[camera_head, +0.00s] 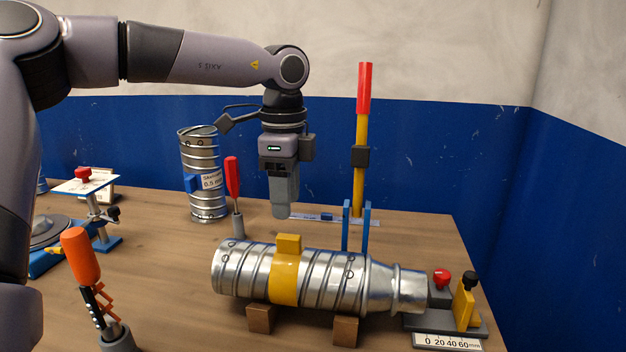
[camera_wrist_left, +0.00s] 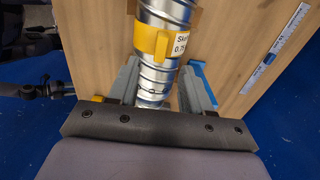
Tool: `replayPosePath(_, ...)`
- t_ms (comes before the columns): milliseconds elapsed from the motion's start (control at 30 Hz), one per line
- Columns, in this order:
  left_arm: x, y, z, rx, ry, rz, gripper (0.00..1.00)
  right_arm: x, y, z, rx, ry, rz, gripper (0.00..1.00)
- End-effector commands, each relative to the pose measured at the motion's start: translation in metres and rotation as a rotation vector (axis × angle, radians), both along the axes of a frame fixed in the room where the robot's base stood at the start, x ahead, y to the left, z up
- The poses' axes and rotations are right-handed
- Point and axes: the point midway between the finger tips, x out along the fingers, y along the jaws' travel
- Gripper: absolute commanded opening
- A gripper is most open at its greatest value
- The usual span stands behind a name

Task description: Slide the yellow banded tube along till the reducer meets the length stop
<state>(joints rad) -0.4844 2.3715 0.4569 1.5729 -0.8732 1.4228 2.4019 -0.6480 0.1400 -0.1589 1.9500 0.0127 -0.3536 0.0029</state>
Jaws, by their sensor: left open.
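The silver spiral tube with its yellow band (camera_head: 285,280) lies on its side across wooden blocks. The silver reducer (camera_head: 398,288) narrows at its right end. The length stop (camera_head: 464,304), a yellow plate with a black knob, stands right of the reducer; they look apart, with a red-knobbed grey block near the gap. My left gripper (camera_head: 284,212) points down, empty, above and behind the tube. In the left wrist view the open left gripper (camera_wrist_left: 160,88) shows the yellow-banded tube (camera_wrist_left: 155,42) passing between its fingers in the picture. My right gripper is not in view.
Two blue uprights (camera_head: 356,226) stand behind the tube. A blue-tagged tube (camera_head: 204,175) stands at the back, with a red-handled tool (camera_head: 232,180) nearby. A yellow-red post (camera_head: 361,140) rises behind. An orange-handled tool (camera_head: 82,258) stands front left. A scale (camera_head: 446,342) lies by the stop.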

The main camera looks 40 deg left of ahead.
Motion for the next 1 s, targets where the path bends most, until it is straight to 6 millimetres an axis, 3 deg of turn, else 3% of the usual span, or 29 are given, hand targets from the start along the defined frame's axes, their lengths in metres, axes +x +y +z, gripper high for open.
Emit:
replayPosePath(167,0.000,0.000,-0.006,0.000,0.001,0.000,0.49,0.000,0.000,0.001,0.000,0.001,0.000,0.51)
replayPosePath(600,-0.001,0.000,-0.063,-0.001,0.002,0.002,0.49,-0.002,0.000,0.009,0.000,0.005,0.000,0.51)
replayPosePath(1000,0.000,0.000,-0.071,0.001,-0.002,0.001,0.46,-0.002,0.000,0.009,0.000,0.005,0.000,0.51)
